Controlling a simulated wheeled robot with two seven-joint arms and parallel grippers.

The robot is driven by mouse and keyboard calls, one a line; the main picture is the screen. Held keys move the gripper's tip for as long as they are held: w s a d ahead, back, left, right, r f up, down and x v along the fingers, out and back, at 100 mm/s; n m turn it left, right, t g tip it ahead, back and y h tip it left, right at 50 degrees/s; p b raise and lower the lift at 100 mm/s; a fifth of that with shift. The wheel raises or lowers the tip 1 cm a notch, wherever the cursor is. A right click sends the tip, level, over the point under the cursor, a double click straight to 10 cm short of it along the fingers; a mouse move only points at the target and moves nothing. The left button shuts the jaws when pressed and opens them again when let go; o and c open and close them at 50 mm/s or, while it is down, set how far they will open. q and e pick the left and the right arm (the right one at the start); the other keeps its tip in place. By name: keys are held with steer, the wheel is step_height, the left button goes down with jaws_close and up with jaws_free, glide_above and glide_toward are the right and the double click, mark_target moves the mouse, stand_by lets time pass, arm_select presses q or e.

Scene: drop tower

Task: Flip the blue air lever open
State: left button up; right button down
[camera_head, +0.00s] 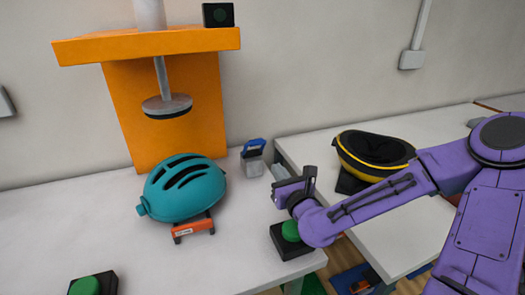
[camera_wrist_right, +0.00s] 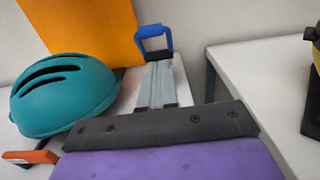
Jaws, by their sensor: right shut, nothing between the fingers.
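The blue air lever (camera_head: 254,144) is a blue loop handle on a small grey valve body (camera_head: 253,164), on the white table to the right of the orange tower. In the right wrist view the blue lever (camera_wrist_right: 153,38) stands up just beyond my fingertips. My right gripper (camera_head: 279,172) is shut and empty, to the right of the valve and a little nearer to me. In the right wrist view the right gripper (camera_wrist_right: 158,72) hides most of the valve body. I cannot tell whether the fingers touch the lever. My left gripper is not in view.
A teal helmet (camera_head: 183,188) sits on an orange-red stand (camera_head: 193,228), left of the valve, under the round plate of the orange tower (camera_head: 185,105). Green buttons (camera_head: 290,230) (camera_head: 85,287) are on the table's front. A black-and-yellow helmet (camera_head: 374,152) is on the right table.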

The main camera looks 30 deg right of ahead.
steer(key=x, duration=1)
steer(key=shift+p, duration=0.35)
steer(key=shift+w, duration=0.1)
